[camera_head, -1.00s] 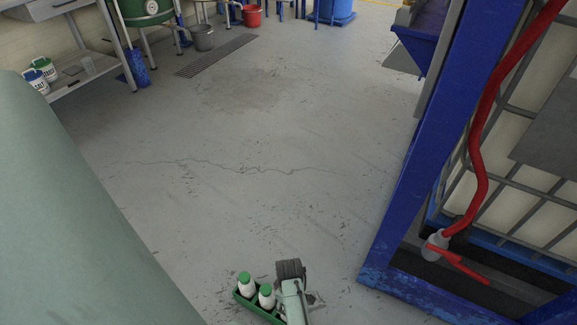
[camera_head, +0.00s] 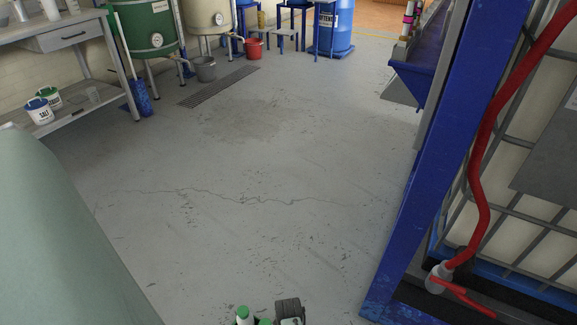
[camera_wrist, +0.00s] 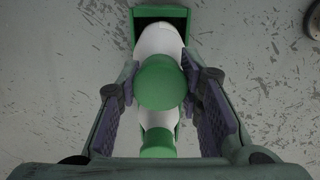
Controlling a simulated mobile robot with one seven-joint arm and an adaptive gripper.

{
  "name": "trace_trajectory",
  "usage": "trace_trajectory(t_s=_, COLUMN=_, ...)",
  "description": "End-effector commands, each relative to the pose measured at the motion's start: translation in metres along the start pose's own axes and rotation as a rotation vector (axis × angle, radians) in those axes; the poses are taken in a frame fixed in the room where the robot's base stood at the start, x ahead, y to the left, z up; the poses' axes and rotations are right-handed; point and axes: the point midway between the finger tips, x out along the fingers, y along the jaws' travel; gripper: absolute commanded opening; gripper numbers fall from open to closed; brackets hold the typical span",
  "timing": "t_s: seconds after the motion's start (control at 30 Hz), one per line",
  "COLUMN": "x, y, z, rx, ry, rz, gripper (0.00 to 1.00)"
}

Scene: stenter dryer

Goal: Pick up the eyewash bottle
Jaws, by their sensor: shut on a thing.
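My gripper (camera_wrist: 164,84) is shut on an eyewash bottle, with one finger pad on each side of it in the wrist view. The bottle has a green cap (camera_wrist: 165,88) and a white body (camera_wrist: 157,40). A second white bottle with a green cap (camera_wrist: 158,142) shows just below it in the wrist view, partly hidden between the fingers. A green holder (camera_wrist: 160,13) lies under the bottles; most of it is hidden.
A blue frame (camera_head: 400,285) with a red hose (camera_head: 478,170) stands at the right. A large pale green surface (camera_head: 60,240) fills the lower left. A shelf table (camera_head: 75,118) with tubs stands at upper left. The middle floor is clear.

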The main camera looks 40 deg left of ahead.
Motion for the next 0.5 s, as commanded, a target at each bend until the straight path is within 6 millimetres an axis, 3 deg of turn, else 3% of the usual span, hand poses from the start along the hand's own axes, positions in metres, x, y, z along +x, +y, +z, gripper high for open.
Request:
trace_trajectory(t_s=0.37, x=-0.0001, y=-0.0001, z=0.0000, rx=0.000, ry=0.000, rz=0.000, gripper=0.00)
trace_trajectory(t_s=0.5, x=-0.0001, y=-0.0001, z=0.0000, rx=0.000, ry=0.000, rz=0.000, gripper=0.00)
